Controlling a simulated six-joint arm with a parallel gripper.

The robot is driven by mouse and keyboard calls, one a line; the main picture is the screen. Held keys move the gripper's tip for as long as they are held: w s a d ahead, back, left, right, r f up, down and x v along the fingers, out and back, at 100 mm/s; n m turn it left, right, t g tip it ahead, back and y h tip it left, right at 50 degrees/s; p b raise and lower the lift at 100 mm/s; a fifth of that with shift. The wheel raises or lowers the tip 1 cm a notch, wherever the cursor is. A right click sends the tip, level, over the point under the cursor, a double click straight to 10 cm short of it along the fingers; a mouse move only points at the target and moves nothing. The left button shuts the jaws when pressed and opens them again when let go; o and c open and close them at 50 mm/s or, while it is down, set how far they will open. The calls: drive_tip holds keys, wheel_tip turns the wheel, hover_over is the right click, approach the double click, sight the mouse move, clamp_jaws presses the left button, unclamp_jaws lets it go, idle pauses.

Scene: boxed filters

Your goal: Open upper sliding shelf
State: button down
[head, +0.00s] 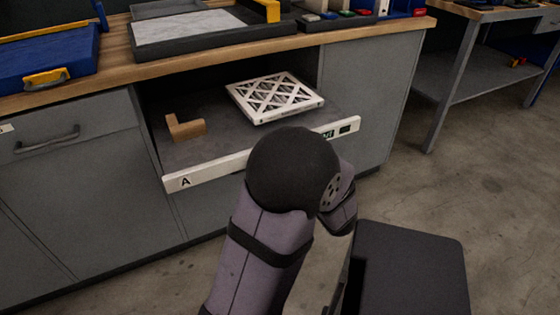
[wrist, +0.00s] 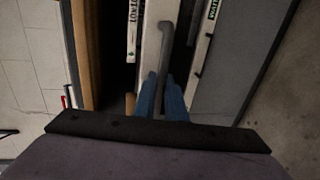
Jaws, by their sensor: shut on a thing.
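The upper sliding shelf (head: 216,172) has a white front strip marked "A" at its left end and a dark, green-lettered label at its right. It sits in the open bay of the grey cabinet, and its right end overlaps the right panel in the head view. A white-framed filter (head: 275,98) and a brown L-shaped block (head: 185,127) lie on it. In the wrist view, the blue fingers of my gripper (wrist: 161,80) are shut on a grey bar handle (wrist: 166,42). My arm hides the gripper and the strip's middle in the head view.
A wooden worktop (head: 350,30) runs above the bay, carrying a grey tray and a blue tray (head: 45,62). A drawer with a dark handle (head: 48,138) is at left. A second bench (head: 470,85) stands at right. Concrete floor (head: 450,200) is open there.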

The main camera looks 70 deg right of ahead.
drive_tip(key=c, duration=1.8)
unclamp_jaws()
